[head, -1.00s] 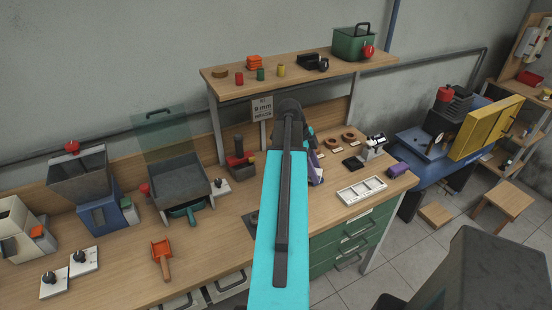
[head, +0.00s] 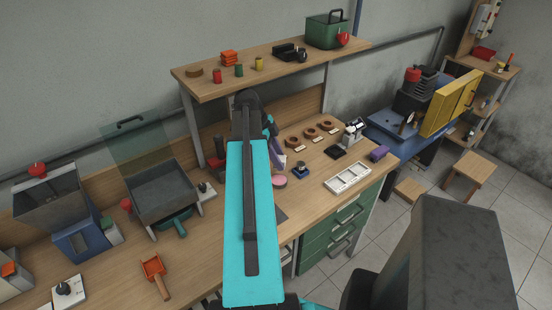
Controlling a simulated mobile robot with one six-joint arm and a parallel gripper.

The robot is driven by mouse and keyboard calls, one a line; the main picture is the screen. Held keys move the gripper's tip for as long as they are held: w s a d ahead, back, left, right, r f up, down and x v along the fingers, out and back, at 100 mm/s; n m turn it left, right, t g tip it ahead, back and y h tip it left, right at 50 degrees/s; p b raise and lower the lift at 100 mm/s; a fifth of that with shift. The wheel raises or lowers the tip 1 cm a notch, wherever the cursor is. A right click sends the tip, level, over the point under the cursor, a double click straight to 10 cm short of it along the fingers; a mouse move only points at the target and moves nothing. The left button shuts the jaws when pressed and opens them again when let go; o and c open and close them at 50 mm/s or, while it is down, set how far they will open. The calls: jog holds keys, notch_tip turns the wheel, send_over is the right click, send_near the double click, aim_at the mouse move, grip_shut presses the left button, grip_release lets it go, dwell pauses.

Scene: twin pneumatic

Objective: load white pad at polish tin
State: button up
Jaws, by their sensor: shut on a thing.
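My teal arm crosses the middle of the head view and covers most of my gripper. Only a small purple-grey part of my gripper (head: 277,153) shows past the arm's right edge, above the bench. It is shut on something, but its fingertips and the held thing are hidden. I cannot make out a white pad. A pink round disc (head: 279,182) lies on the bench just right of the arm. I cannot tell which thing is the polish tin. Several brown rings (head: 309,133) with small labels lie in a row further back.
A small dark block with red (head: 300,170) is near the disc. A grey hopper tray (head: 162,190) and orange scoop (head: 154,271) are left. A shelf (head: 275,68) overhangs the back.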

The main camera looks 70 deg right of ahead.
jog(key=shift+f, duration=0.2)
jog(key=shift+f+b, duration=1.45)
jog(key=shift+f, duration=1.35)
jog(key=shift+f+b, duration=0.5)
jog(key=shift+f, duration=0.15)
dwell(1.6)
jog(key=shift+r, duration=0.15)
jog(key=shift+r+p, duration=1.8)
jog(key=shift+r, duration=1.6)
